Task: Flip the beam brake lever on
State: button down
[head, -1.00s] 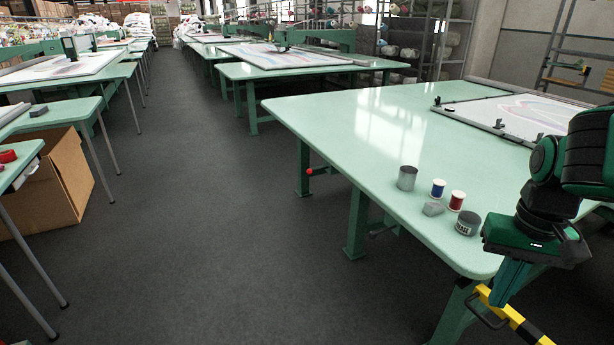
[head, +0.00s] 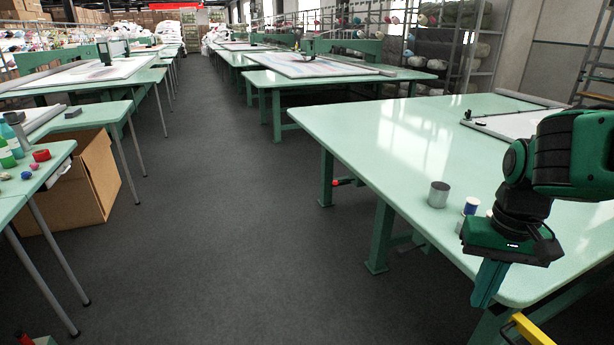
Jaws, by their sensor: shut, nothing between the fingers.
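A red-knobbed lever (head: 347,182) sticks out at the legs under the near edge of the large green table on the right. I cannot tell for sure that it is the beam brake lever, or how it is set. My gripper (head: 483,298) is at the lower right, with its teal fingers pointing down and shut on nothing. It is in front of the table's near edge, well to the right of the red-knobbed lever and apart from it.
The large green table (head: 400,135) carries a grey can (head: 438,194) and a blue-and-white spool (head: 471,206); my arm hides other items. A yellow bar (head: 530,330) shows at the bottom right. A cardboard box (head: 95,175) stands left. The dark floor aisle (head: 220,200) is clear.

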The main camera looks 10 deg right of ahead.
aim_at(335, 183)
jog(key=u, duration=0.05)
jog(key=i, duration=0.9)
jog(key=z, duration=0.45)
